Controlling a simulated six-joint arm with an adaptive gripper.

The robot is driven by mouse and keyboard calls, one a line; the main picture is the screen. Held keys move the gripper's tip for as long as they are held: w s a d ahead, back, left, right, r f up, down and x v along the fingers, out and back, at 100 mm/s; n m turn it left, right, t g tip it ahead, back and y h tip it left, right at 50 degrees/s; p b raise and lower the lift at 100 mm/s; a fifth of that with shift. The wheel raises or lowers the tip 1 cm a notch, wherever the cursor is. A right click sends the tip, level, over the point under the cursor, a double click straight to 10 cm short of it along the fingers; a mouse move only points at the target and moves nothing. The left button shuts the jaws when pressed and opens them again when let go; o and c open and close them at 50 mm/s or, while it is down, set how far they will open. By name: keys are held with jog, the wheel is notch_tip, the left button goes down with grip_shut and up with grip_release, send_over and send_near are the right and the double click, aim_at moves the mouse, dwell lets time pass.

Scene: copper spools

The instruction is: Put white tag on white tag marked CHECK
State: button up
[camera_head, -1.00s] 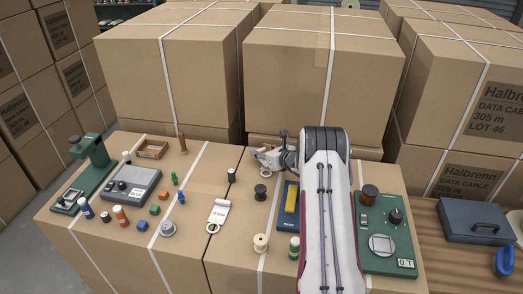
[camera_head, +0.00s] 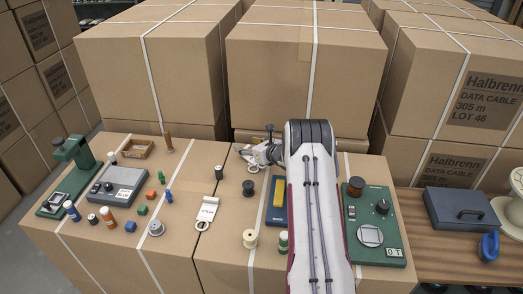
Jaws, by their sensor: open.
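A white tag (camera_head: 207,210) lies flat on the cardboard box top, left of the middle. It carries dark print too small to read, and a pale ring (camera_head: 201,226) shows at its lower end. I cannot make out a second white tag with certainty. My gripper (camera_head: 250,154) is open near the back edge of the box top, beyond and to the right of the tag and apart from it. Its fingertips are small in view, and a pale shape beside them is unclear. My arm hides part of the box top to the right.
A black spool (camera_head: 249,188), a dark spool (camera_head: 219,172) and a cream spool (camera_head: 250,239) stand near the tag. A grey device (camera_head: 118,186) is left, a green device (camera_head: 374,224) right. Tall cartons (camera_head: 305,75) stand behind. Some box top around the tag is clear.

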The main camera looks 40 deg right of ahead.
jog(key=v, duration=1.2)
dwell(0.7)
jog(key=a+r+m+g+h, duration=0.1)
jog(key=a+r+m, duration=0.1)
jog(key=r+m, duration=0.35)
jog(key=a+r+m+g+h, duration=0.1)
jog(key=a+r+m+h, duration=0.15)
jog(key=r, duration=0.55)
jog(key=s+a+r+m+g, duration=0.2)
jog(key=s+a+r+m, duration=0.5)
jog(key=a+r+m, duration=0.25)
jog(key=s+a+m+g+y, duration=0.1)
jog(key=s+a+m+g, duration=0.1)
jog(key=s+a+m, duration=0.7)
jog(key=s+a+m+g+y, duration=0.2)
jog(key=s+a+m, duration=0.7)
jog(key=s, duration=1.4)
jog(key=a, duration=0.5)
jog(key=shift+s+a+r+m+y, duration=0.1)
jog(key=shift+s+m+y, duration=0.05)
jog(key=shift+m+y, duration=0.1)
